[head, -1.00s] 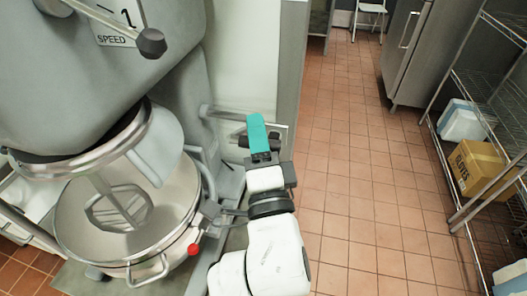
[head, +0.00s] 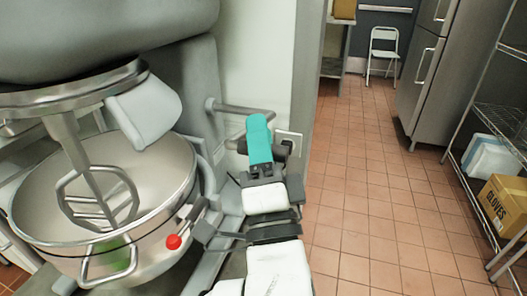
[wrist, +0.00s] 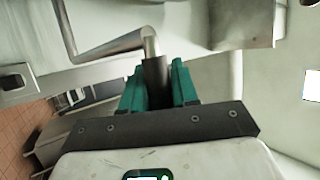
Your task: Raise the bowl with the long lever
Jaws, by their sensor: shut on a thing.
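The steel bowl (head: 160,185) sits under the mixer head at the left of the head view, with the wire beater (head: 97,200) reaching down into it. The long lever (head: 240,108) is a bare metal rod on the right side of the mixer column. In the wrist view the bent rod (wrist: 105,46) ends in a dark grip (wrist: 154,72) between the teal fingers. My gripper (head: 258,138) is shut on this grip, to the right of the bowl; it also shows in the wrist view (wrist: 158,85). The fingers hide part of the grip.
A pale wall (head: 255,65) stands close behind my gripper. A wire shelf with a gloves box (head: 505,203) stands at the right. The tiled floor (head: 370,190) between is clear.

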